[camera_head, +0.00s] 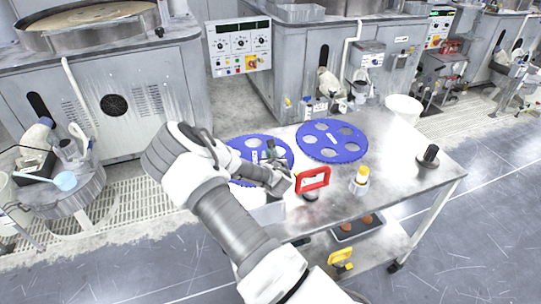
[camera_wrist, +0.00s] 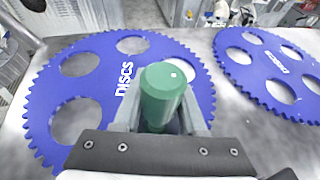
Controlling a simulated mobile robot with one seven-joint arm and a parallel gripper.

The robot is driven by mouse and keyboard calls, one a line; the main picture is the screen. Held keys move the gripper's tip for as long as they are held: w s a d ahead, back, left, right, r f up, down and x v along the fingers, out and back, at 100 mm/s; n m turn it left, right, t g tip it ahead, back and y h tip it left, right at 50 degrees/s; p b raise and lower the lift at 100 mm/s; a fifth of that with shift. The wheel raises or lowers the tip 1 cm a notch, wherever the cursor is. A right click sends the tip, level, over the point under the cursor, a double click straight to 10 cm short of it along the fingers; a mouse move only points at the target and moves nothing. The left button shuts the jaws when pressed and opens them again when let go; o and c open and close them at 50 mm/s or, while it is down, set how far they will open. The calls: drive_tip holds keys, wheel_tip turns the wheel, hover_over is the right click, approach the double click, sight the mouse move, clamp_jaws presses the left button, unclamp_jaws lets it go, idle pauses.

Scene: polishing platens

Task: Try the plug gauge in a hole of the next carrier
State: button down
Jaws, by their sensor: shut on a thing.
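The plug gauge has a green rounded handle (camera_wrist: 163,88) and stands roughly upright between my fingers. My gripper (camera_wrist: 162,118) is shut on it, above the near blue carrier (camera_wrist: 105,85), a toothed disc with several round holes marked DISCS. The gauge's lower end is hidden, so I cannot tell whether it is in a hole. In the head view, my gripper (camera_head: 277,176) and the green handle (camera_head: 270,149) are over the left carrier (camera_head: 286,151). A second blue carrier (camera_head: 322,137) lies flat to its right and also shows in the wrist view (camera_wrist: 264,66).
The table's right side has free room.

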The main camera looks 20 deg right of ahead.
drive_tip(key=shift+f+b, duration=0.3)
drive_tip(key=shift+b, duration=0.1)
drive_tip(key=shift+c, duration=1.9)
unclamp_jaws()
drive_tip(key=shift+f, duration=0.15)
drive_tip(key=shift+s, duration=0.1)
